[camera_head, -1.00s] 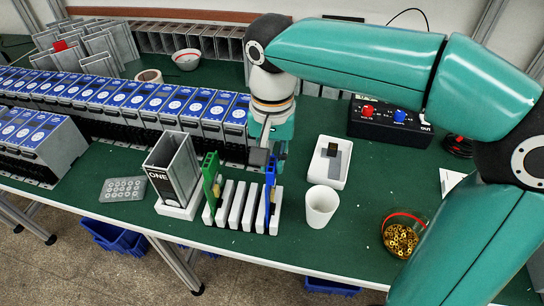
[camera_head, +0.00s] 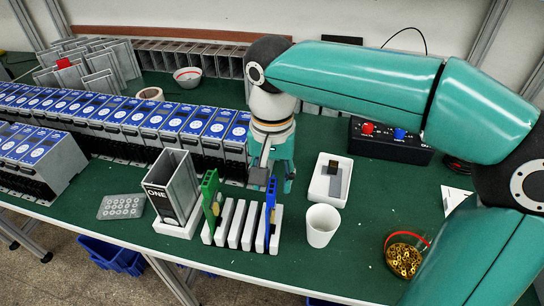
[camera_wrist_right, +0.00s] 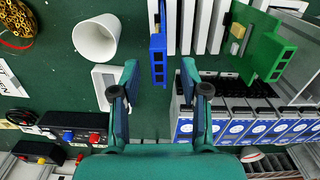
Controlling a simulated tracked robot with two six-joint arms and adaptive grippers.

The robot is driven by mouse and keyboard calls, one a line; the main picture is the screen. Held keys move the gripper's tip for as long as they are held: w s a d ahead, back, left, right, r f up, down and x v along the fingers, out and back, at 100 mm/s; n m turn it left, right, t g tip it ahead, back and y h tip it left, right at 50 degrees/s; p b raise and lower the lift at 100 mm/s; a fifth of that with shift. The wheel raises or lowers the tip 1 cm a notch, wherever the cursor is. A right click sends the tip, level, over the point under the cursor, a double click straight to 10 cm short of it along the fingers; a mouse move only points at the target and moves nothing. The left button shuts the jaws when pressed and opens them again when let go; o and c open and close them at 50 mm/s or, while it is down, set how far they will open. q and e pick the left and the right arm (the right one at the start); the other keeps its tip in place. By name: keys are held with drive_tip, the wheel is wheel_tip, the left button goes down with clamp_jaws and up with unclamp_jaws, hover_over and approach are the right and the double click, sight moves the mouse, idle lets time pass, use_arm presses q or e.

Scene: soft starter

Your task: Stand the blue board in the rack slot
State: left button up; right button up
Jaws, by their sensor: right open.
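The blue board (camera_head: 270,205) stands upright in the rightmost slot of the white rack (camera_head: 234,228). In the right wrist view the blue board (camera_wrist_right: 158,58) shows beyond the fingertips, roughly between them in the picture. My right gripper (camera_head: 273,178) is open and just behind the blue board. In the right wrist view its two fingers (camera_wrist_right: 158,90) are spread wide with nothing between them. A green board (camera_head: 210,195) stands in the leftmost slot, and it also shows in the right wrist view (camera_wrist_right: 262,45). The middle slots are empty. My left gripper is not in view.
A grey bin marked ONE (camera_head: 173,188) stands left of the rack. A white cup (camera_head: 321,226) and a white tray (camera_head: 321,188) are to the right. Blue-faced units (camera_head: 172,122) line up behind. A bowl of brass parts (camera_head: 403,258) sits at the front right.

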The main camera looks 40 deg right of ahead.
wheel_tip(320, 180, up, 11)
drive_tip(key=shift+r, duration=0.15)
idle(0.7)
